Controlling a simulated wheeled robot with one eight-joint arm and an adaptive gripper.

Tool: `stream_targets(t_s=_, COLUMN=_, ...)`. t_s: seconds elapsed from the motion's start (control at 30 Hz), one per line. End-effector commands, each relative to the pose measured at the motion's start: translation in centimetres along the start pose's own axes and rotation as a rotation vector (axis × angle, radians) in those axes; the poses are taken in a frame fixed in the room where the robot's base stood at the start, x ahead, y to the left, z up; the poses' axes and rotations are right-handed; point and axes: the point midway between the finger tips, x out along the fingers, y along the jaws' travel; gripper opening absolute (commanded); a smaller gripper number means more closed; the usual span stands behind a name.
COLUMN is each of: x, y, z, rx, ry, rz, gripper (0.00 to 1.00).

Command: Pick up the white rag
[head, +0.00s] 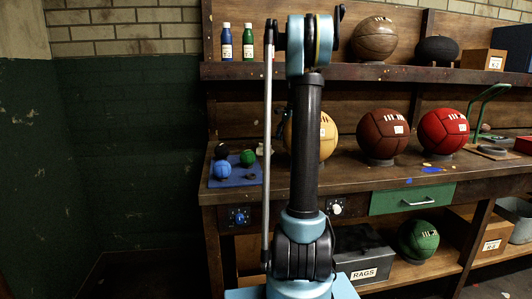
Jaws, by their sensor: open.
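I cannot make out a white rag in the head view. A grey metal box (365,257) with a label reading RAGS sits on the lower shelf under the bench, just right of my arm's base. Its inside cannot be seen clearly from here. My arm stands upright in the middle of the view and covers part of the bench. I cannot make out my gripper; the far end of the arm is hidden behind the upright links or out of frame.
The wooden bench (350,178) holds a yellow ball (331,133), a brown ball (382,132), a red ball (443,131) and a blue mat (236,179) with small balls. A green ball (418,239) is below. Bottles (248,42) stand on the upper shelf. The left wall is bare.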

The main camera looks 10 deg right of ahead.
Motion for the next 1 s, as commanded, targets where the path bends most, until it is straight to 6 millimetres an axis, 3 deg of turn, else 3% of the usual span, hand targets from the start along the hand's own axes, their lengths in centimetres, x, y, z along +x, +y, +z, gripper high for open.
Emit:
stream_targets(t_s=0.1, x=0.9, y=0.1, z=-1.4, rx=0.083, ry=-0.023, rz=0.033, gripper=0.81)
stream_targets(t_s=0.27, x=1.4, y=0.1, z=-1.9, rx=0.134, ry=-0.038, rz=0.056, gripper=0.81)
stream_targets(t_s=0.37, x=1.6, y=0.1, z=-1.1, rx=0.138, ry=-0.040, rz=0.059, gripper=0.81)
stream_targets(t_s=0.7, x=2.9, y=-0.5, z=4.1, rx=0.133, ry=-0.040, rz=0.059, gripper=0.81)
stream_targets(t_s=1.0, x=3.2, y=-0.7, z=5.6, rx=0.134, ry=-0.039, rz=0.058, gripper=0.81)
